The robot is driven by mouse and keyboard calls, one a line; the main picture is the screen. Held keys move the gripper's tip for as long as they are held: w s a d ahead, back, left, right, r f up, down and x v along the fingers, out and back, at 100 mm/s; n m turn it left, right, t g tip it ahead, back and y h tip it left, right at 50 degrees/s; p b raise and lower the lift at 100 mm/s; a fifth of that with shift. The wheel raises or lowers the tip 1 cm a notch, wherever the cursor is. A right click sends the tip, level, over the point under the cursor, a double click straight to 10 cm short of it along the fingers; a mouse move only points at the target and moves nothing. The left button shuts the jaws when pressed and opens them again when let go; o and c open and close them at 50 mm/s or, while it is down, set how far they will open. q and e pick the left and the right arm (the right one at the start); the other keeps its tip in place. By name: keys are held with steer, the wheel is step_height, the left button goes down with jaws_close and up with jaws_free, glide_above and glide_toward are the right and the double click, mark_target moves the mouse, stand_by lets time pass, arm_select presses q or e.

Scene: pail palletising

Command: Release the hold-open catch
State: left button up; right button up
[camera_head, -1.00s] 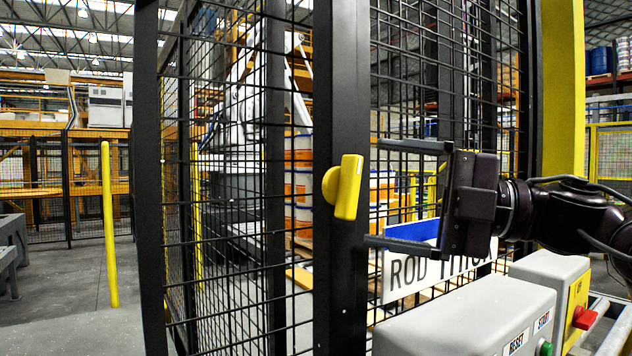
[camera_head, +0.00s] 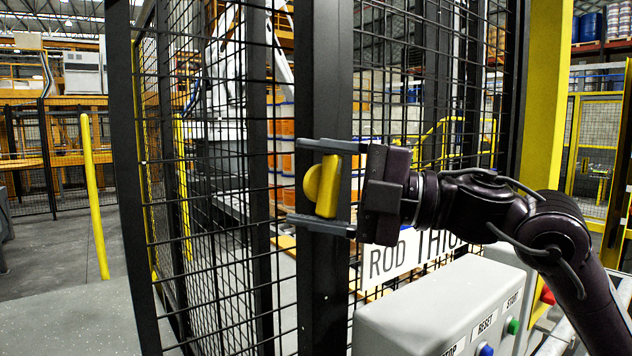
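The yellow hold-open catch (camera_head: 325,186) is a handle with a round boss, mounted on a dark post (camera_head: 323,100) of the mesh fence. My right gripper (camera_head: 307,183) comes from the right at the height of the catch. Its two fingers are spread wide, one above and one below the yellow handle, with the handle between them. Gaps show above and below the handle, so the fingers do not appear to grip it. My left gripper is not in view.
A grey control box (camera_head: 430,310) with coloured buttons stands at the lower right, below my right arm. A white sign (camera_head: 400,258) hangs behind the gripper. A yellow pole (camera_head: 94,195) stands on open floor at the left. Orange-and-white pails (camera_head: 282,150) show behind the mesh.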

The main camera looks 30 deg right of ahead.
steer(key=c, duration=0.5)
steer(key=shift+f+n+g+h, duration=0.15)
steer(key=shift+n+g+h, duration=0.45)
steer(key=shift+n, duration=0.2)
steer(key=o, duration=1)
steer(key=shift+c, duration=0.2)
